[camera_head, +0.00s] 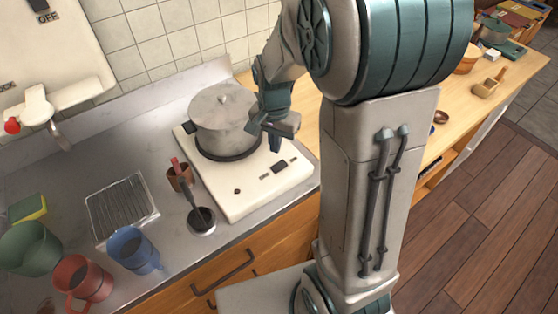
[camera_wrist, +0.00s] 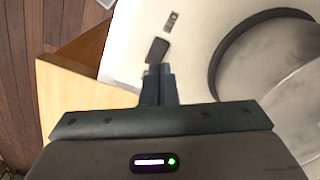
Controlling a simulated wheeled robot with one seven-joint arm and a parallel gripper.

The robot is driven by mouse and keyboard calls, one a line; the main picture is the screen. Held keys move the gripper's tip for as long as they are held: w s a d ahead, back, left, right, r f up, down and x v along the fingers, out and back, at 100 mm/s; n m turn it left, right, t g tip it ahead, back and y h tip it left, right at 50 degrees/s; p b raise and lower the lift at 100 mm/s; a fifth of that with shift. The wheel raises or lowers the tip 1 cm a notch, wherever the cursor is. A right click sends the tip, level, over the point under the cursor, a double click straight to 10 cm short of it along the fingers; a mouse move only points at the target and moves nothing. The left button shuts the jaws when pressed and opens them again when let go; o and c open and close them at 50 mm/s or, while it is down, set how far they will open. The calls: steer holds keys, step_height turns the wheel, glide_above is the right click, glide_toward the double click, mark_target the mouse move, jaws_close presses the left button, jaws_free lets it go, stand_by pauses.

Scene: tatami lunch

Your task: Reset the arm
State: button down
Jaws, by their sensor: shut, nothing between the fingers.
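My gripper (camera_head: 283,128) is at the right side of the lidded grey pot, above the white cooker. In the wrist view my gripper (camera_wrist: 160,72) points down over the cooker's white top (camera_wrist: 190,30), with its two fingers together and nothing between them. The pot (camera_head: 222,122) stands on the cooker (camera_head: 245,195) with its lid on. Part of the pot (camera_wrist: 270,70) shows at the right of the wrist view. My arm rises from the column and bends over toward the counter.
A ladle rests in a small round dish (camera_head: 202,222) beside a brown cup (camera_head: 179,177). Blue (camera_head: 133,250), red (camera_head: 82,280) and green (camera_head: 30,247) cups stand at the left, near a drain rack (camera_head: 121,208). A wooden counter (camera_head: 460,92) with dishes runs to the right. Wooden floor lies open at the right.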

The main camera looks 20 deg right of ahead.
stand_by(0.4)
steer(key=s+r+n+t, duration=0.3)
steer(key=s+r+n, duration=0.5)
steer(key=s, duration=0.6)
steer(key=shift+v, duration=1)
